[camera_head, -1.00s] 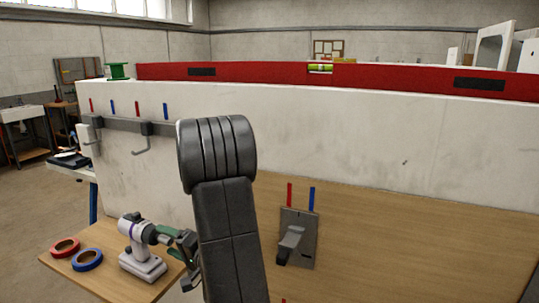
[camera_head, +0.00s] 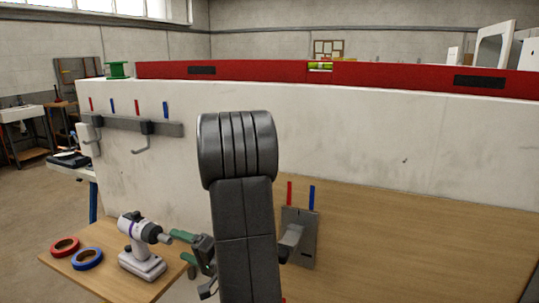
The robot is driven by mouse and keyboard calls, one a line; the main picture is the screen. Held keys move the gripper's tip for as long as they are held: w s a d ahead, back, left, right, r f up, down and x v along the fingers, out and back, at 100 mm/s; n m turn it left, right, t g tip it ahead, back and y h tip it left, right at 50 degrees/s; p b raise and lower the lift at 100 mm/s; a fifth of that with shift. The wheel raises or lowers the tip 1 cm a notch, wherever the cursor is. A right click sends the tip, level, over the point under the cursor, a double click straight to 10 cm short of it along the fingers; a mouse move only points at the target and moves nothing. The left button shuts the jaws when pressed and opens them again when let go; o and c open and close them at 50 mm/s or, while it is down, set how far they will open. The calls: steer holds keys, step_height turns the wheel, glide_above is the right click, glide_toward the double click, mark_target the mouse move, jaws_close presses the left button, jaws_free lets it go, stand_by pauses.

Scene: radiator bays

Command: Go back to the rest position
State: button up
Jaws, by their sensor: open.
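My gripper (camera_head: 183,248) shows low in the centre left, partly hidden behind my own arm. Its two green-tipped fingers are apart and point left, with nothing seen between them. A white and grey drill (camera_head: 141,248) stands upright on the small wooden table just left of the fingers. A small gap shows between the drill and the fingers.
A red tape roll (camera_head: 65,247) and a blue tape roll (camera_head: 87,259) lie on the wooden table (camera_head: 108,283). A grey bracket (camera_head: 301,238) is on the wooden panel at right. A hook rail (camera_head: 112,124) and red level (camera_head: 420,77) are on the white wall.

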mark_target(159, 237)
steer(key=p+x, duration=0.1)
steer(key=x, duration=0.9)
steer(key=shift+a, duration=0.2)
steer(key=shift+d+n+b, duration=0.1)
steer(key=shift+n+b, duration=1.35)
steer(key=shift+n, duration=2.3)
steer(key=shift+d+n+b, duration=0.15)
steer(key=shift+n+b, duration=1.25)
steer(key=shift+n, duration=2.35)
